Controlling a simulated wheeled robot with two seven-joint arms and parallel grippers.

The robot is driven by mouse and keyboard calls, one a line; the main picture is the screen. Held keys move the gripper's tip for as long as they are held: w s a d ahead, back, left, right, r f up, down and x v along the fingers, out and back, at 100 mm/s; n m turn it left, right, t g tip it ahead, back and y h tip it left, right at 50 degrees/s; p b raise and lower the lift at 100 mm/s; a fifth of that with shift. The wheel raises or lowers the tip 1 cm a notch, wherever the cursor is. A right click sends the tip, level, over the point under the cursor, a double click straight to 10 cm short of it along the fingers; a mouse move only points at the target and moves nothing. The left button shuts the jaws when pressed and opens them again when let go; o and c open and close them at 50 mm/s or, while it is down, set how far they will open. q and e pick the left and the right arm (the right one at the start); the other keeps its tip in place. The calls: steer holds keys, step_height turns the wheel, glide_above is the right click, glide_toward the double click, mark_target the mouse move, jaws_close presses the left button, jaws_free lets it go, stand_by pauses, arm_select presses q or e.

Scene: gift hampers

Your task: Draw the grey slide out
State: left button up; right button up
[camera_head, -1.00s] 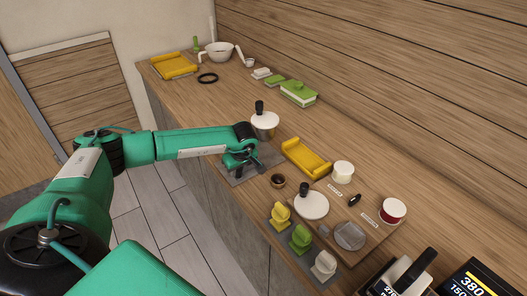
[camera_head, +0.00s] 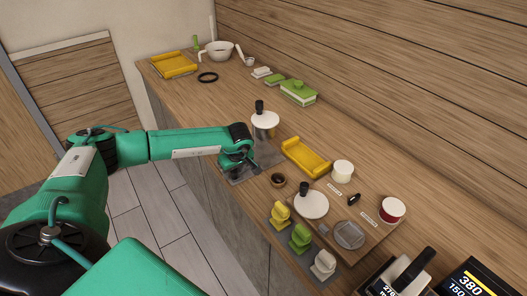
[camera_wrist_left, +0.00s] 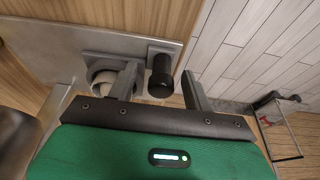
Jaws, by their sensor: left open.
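The grey slide (camera_head: 268,153) is a flat grey piece on the wooden counter near its front edge, partly hidden by my left gripper. In the left wrist view a grey metal plate (camera_wrist_left: 40,33) carries a black upright knob (camera_wrist_left: 160,76) at one end, beside a round white thing (camera_wrist_left: 103,78) in a grey surround. My left gripper (camera_head: 238,168) is over the slide's front part. In the wrist view my left gripper (camera_wrist_left: 160,85) is open, with its fingers on either side of the black knob. I cannot tell whether they touch it. My right gripper is not in view.
Several coloured pieces stand nearer along the front edge. Open floor (camera_head: 150,215) lies before the counter.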

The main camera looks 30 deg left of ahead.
arm_select(q)
steer(key=shift+r+p, duration=1.65)
steer(key=shift+r, duration=1.8)
